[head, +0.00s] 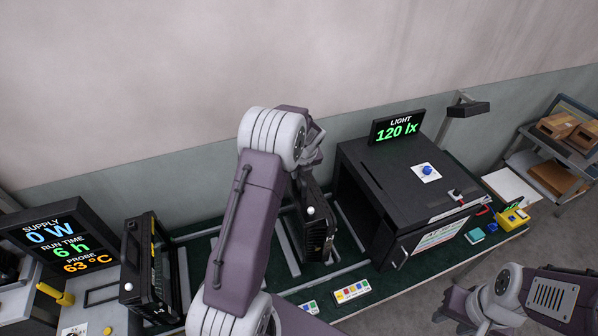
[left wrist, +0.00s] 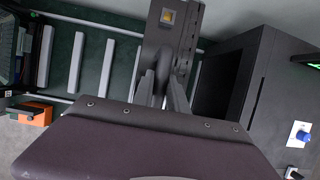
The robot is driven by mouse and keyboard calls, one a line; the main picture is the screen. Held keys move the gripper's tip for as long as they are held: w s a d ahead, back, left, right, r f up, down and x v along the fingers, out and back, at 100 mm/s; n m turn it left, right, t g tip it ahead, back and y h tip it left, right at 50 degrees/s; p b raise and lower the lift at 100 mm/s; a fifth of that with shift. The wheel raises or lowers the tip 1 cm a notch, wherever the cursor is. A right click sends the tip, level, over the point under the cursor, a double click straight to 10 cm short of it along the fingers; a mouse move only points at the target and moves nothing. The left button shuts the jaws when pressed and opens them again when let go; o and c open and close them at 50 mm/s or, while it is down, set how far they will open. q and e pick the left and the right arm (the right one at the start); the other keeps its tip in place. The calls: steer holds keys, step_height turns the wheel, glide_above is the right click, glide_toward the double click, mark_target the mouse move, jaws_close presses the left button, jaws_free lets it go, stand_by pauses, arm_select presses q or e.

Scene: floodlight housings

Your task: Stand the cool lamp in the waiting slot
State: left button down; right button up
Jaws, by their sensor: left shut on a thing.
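My left gripper (head: 309,158) is shut on a black finned lamp (head: 317,228), which hangs upright below it. In the left wrist view the fingers (left wrist: 164,88) close around the lamp's handle, and the lamp's dark body (left wrist: 182,22) shows beyond. The held lamp is over the green bench top between pale slot rails (head: 287,247) and the black box; I cannot tell whether its foot touches down. A second black lamp (head: 148,268) stands at the left beside the readout. My right gripper (head: 465,305) is low at the right, its jaws unclear.
A black test box (head: 405,190) with a "120 lx" display (head: 397,128) stands right of the held lamp. A screen (head: 60,245) at left reads 0 W, 6 h, 63 °C. Coloured label strips (head: 352,291) lie at the front edge. A shelf cart (head: 565,150) stands far right.

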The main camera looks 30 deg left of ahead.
mark_target(299, 184)
arm_select(q)
steer(key=shift+w+a+r+p, duration=0.1)
steer(key=shift+w+r+p, duration=0.1)
steer(key=shift+r+p, duration=0.45)
step_height(299, 184, down, 3)
steer(key=shift+s+r+b, duration=0.15)
steer(key=shift+b, duration=0.9)
steer(key=shift+f+b, duration=0.7)
steer(key=shift+f, duration=0.65)
steer(key=shift+r, duration=0.1)
steer(key=shift+w+d+p, duration=0.35)
steer(key=shift+w+d, duration=0.1)
steer(key=shift+d, duration=0.1)
steer(key=shift+f, duration=0.5)
steer(key=shift+f+b, duration=1.35)
steer(key=shift+f, duration=1.05)
stand_by(1.2)
